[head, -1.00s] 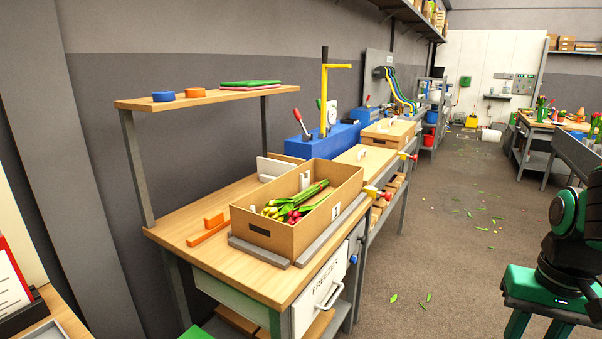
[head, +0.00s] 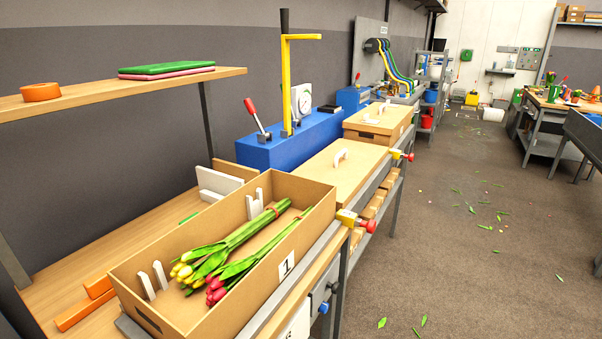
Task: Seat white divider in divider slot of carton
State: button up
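The open cardboard carton (head: 312,238), labelled 1, sits on the workbench. Two bunches of tulips, one yellow (head: 196,262) and one red (head: 226,282), lie lengthwise inside it. A pair of white slotted uprights stands at the near-left wall (head: 154,279) and another at the far wall (head: 254,204); they look like the divider slot. No panel stands between them. A white flat panel (head: 221,180), apparently the white divider, stands upright behind the carton, with a lower white piece in front of it. My gripper is not in view.
Orange blocks (head: 88,300) lie left of the carton. A shelf (head: 130,91) overhangs the bench's back left. A blue machine (head: 290,150) with a yellow post and a wooden lid (head: 340,172) with a white handle lie beyond.

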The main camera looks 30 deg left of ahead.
aim_at(144, 286)
jog(key=z, duration=0.1)
jog(key=i, duration=1.15)
jog(key=u, duration=0.7)
jog(key=i, duration=0.85)
jog(key=u, duration=0.6)
